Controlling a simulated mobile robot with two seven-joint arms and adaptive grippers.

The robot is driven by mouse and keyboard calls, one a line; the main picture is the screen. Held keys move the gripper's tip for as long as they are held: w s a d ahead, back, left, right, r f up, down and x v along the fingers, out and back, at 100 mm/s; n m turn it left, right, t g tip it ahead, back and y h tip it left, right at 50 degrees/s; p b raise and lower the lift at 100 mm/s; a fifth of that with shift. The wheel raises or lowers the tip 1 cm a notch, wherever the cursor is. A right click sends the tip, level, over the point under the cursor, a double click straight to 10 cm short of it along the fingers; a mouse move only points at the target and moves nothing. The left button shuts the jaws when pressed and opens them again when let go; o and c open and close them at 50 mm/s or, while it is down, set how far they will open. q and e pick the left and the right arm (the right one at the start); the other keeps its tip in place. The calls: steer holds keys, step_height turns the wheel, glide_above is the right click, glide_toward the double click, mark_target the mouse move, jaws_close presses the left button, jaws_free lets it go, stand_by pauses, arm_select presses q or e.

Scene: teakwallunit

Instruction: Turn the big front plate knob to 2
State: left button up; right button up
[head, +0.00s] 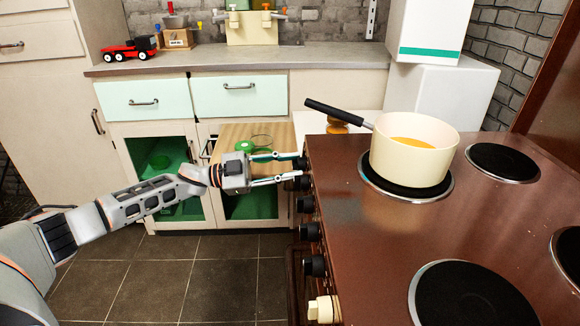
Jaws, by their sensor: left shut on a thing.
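The brown stove (340,220) stands at the right, with its front facing left and a row of several black knobs (311,231) down that face. A cream knob (322,310) sits at the near end of the row. My left gripper (299,167) reaches in from the left, with its two fingers on either side of a black knob at the far end of the row, and is shut on it. The fingers partly hide this knob, and its marks and setting cannot be read. A large black plate (470,297) is at the near left of the stove top. My right gripper is not in view.
A cream pot (413,150) with yellow contents stands on the far left plate, its black handle (336,112) jutting left above the gripper. A wooden board (235,134) and green-fronted cabinets lie behind my arm. The tiled floor (190,275) left of the stove is clear.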

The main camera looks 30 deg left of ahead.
arm_select(q)
steer(key=shift+d+f, duration=0.1)
steer(key=o, duration=1.1)
steer(key=v, duration=1.2)
